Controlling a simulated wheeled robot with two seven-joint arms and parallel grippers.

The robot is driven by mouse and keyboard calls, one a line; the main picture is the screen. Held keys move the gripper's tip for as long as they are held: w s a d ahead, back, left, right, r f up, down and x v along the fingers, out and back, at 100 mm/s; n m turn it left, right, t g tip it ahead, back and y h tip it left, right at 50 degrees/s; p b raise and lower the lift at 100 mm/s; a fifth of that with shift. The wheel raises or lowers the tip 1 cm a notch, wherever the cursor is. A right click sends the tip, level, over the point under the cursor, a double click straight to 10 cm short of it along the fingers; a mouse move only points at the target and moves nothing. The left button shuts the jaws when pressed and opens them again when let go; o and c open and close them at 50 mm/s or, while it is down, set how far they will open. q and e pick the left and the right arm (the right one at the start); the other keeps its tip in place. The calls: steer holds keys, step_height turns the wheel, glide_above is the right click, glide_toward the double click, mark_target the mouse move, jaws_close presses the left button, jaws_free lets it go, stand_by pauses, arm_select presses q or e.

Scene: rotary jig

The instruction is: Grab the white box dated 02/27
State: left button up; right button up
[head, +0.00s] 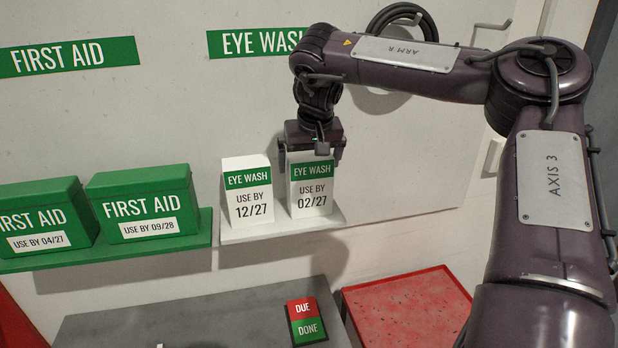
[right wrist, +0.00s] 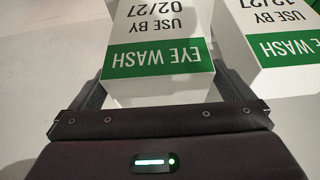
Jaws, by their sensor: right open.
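The white box dated 02/27 (head: 312,196) stands upright on the right part of the white shelf, with a green EYE WASH band. It also shows upside down in the right wrist view (right wrist: 155,35). My right gripper (head: 311,160) is open, pointing down over the top of this box, with one finger at each side. Whether the fingers touch the box I cannot tell. A similar white box dated 12/27 (head: 248,205) stands just to its left and also shows in the right wrist view (right wrist: 285,40). My left gripper is not in view.
Two green FIRST AID boxes, dated 04/27 (head: 42,220) and 09/28 (head: 145,207), stand on a green shelf (head: 203,238) at left. Below are a grey surface (head: 190,318) with a red and green DUE/DONE block (head: 306,321), and a red tray (head: 408,308).

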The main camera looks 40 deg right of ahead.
steer(key=p+x, duration=0.1)
steer(key=x, duration=0.2)
steer(key=shift+s+d+p, duration=0.1)
steer(key=shift+s+p, duration=0.05)
steer(key=shift+p, duration=0.15)
steer(key=shift+f, duration=0.25)
steer(key=c, duration=0.4)
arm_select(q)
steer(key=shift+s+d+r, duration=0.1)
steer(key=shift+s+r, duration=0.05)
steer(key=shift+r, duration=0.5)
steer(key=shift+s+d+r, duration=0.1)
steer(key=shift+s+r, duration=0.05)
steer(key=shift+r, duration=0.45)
arm_select(e)
steer(key=shift+r, duration=0.15)
steer(key=c, duration=0.7)
steer(key=shift+w, duration=0.2)
steer(key=shift+r+b, duration=0.35)
steer(key=shift+r, duration=0.1)
step_height(320, 180, up, 9)
steer(key=b, duration=0.3)
steer(key=shift+r, duration=0.2)
arm_select(q)
steer(key=p, duration=0.3)
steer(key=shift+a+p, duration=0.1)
steer(key=shift+p, duration=0.2)
arm_select(e)
step_height(320, 180, up, 10)
steer(key=shift+f, duration=0.15)
